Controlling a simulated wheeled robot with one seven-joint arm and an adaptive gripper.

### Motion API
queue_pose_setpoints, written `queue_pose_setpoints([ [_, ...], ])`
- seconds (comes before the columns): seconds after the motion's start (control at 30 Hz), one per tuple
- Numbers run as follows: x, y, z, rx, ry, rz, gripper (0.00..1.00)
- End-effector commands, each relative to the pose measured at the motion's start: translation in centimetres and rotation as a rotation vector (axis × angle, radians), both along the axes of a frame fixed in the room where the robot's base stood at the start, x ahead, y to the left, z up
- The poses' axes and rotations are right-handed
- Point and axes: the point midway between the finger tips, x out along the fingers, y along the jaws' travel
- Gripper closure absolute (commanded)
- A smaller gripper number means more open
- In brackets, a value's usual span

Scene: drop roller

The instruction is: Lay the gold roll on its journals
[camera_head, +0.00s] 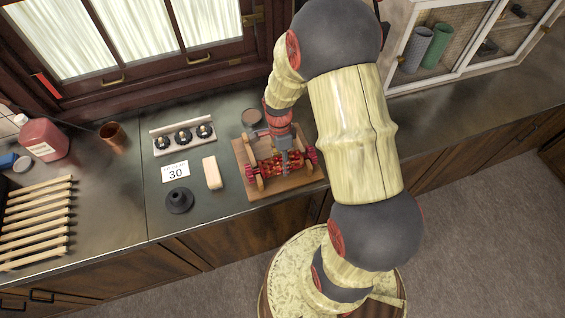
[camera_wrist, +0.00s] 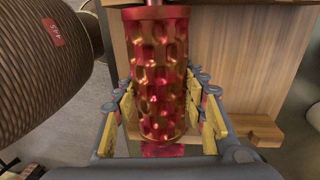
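The gold roll (camera_wrist: 160,75) has a dimpled, red-tinted metallic surface and fills the middle of the wrist view, with a red journal at each end. The yellow pads of my gripper (camera_wrist: 163,112) lie against both its sides. In the head view my gripper (camera_head: 283,146) is low over the wooden stand (camera_head: 262,190). Red and gold parts (camera_head: 270,166) show there between its upright posts, with red knobs (camera_head: 311,156) at the side. The arm and gripper partly cover this area, so I cannot tell whether the journals touch their supports.
A ribbed brown cylinder (camera_wrist: 45,60) is close on the left in the wrist view. On the counter are a pale block (camera_head: 211,172), a dark round piece (camera_head: 179,200), a "30" card (camera_head: 175,171) and a rack of black knobs (camera_head: 183,136). A glass cabinet (camera_head: 465,40) stands right.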

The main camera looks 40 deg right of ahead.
Motion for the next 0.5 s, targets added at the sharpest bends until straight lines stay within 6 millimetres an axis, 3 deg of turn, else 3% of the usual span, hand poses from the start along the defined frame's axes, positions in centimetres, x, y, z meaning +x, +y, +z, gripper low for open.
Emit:
queue_pose_setpoints([
  [0.27,-0.11,0.04,-0.10,0.001,0.002,0.000,0.41],
  [0.5,-0.28,0.09,-0.25,0.002,0.006,0.000,0.41],
])
